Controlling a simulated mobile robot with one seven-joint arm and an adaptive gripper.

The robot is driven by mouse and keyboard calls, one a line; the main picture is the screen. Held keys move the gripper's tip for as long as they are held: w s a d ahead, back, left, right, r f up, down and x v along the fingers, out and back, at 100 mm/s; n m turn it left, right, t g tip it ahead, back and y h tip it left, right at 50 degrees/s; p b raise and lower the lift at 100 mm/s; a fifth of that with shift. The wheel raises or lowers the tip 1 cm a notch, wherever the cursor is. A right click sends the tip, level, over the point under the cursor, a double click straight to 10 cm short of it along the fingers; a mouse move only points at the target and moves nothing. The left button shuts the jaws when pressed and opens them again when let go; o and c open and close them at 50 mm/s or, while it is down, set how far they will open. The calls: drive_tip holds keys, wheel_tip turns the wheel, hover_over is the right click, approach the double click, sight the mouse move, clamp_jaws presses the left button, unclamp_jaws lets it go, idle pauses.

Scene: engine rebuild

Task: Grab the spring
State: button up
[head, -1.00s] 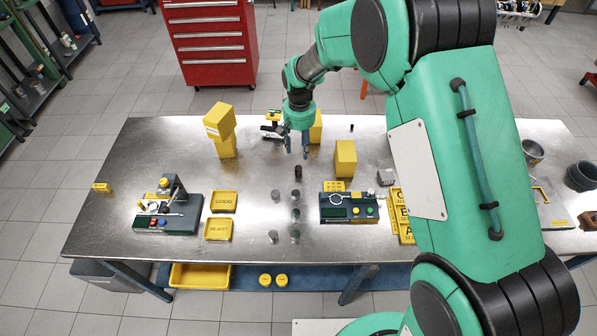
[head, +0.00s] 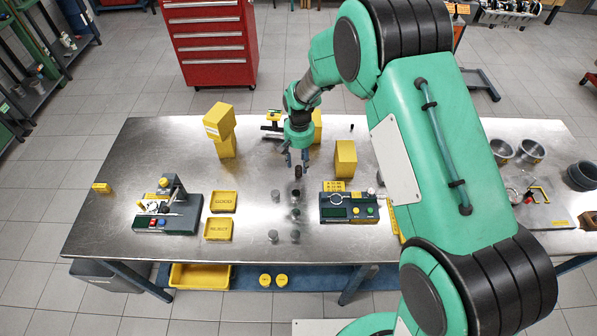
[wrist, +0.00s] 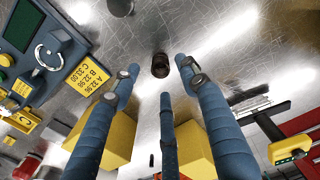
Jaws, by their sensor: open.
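My gripper (head: 297,160) is open and empty, its fingers pointing down over the middle of the table. A small dark upright cylinder (head: 298,171) stands just below and in front of the fingertips. In the wrist view this cylinder (wrist: 160,66) shows beyond the spread blue fingers of my gripper (wrist: 158,78), apart from them. Several grey upright pieces stand in front of it, one of them at the left (head: 276,196). They look like springs, but they are too small to be sure, and I cannot tell whether the dark cylinder is a spring.
A gauge box (head: 349,207) stands right of the pieces, and a yellow block (head: 345,158) behind it. Yellow GOOD (head: 223,201) and REJECT (head: 219,229) trays lie left. Stacked yellow boxes (head: 220,122) stand at the back left.

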sight(299, 171)
drive_tip(key=shift+f, duration=0.1)
drive_tip(key=shift+a+f, duration=0.15)
drive_tip(key=shift+f, duration=2.35)
clamp_jaws()
